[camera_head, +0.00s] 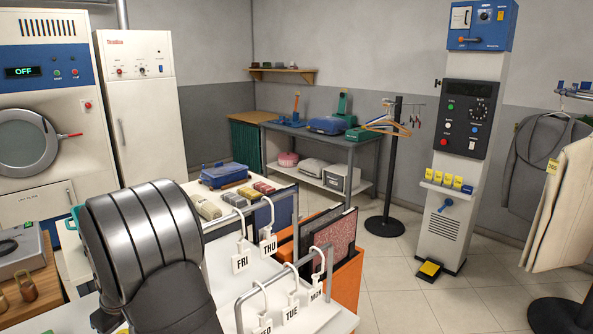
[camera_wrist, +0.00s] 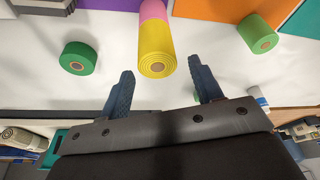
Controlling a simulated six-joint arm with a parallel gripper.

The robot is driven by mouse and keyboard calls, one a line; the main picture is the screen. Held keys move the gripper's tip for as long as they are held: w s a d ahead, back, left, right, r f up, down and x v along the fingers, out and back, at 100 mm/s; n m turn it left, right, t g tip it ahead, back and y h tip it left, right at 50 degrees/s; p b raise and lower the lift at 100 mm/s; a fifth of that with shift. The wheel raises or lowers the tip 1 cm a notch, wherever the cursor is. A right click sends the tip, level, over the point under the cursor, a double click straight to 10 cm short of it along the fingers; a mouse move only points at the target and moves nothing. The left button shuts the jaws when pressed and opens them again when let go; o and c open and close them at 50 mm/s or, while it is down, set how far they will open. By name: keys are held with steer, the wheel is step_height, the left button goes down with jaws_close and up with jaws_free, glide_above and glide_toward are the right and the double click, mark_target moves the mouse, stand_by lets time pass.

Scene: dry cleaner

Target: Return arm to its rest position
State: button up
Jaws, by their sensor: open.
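My gripper (camera_wrist: 165,92) shows in the wrist view with its two dark fingers spread apart and nothing between them. Beyond the fingertips are a yellow roll (camera_wrist: 155,48) with a pink part behind it, a green roll (camera_wrist: 79,58) to the left and a light green roll (camera_wrist: 258,34) to the right. They lie on a white surface (camera_wrist: 120,35). In the head view my arm fills the lower left, and my gripper is not visible there.
A wooden board with a grey device (camera_head: 22,254) is at left.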

step_height(320, 180, down, 4)
steer(key=shift+r, duration=0.4)
steer(key=v, duration=1.2)
steer(key=x, duration=1.2)
steer(key=shift+f, duration=0.35)
step_height(320, 180, up, 4)
steer(key=shift+r, duration=0.1)
steer(key=w+d+r, duration=0.3)
steer(key=d+r, duration=0.4)
steer(key=d, duration=0.4)
steer(key=s+a+f+n, duration=0.1)
steer(key=s+a+f, duration=0.3)
steer(key=a, duration=0.8)
steer(key=s+a+f+n+g, duration=0.1)
steer(key=s+a+f, duration=0.3)
steer(key=a, duration=0.8)
steer(key=s+a+f+n, duration=0.3)
steer(key=s+a+f, duration=0.2)
steer(key=a, duration=0.8)
steer(key=shift+s+g, duration=0.3)
steer(key=shift+s, duration=0.8)
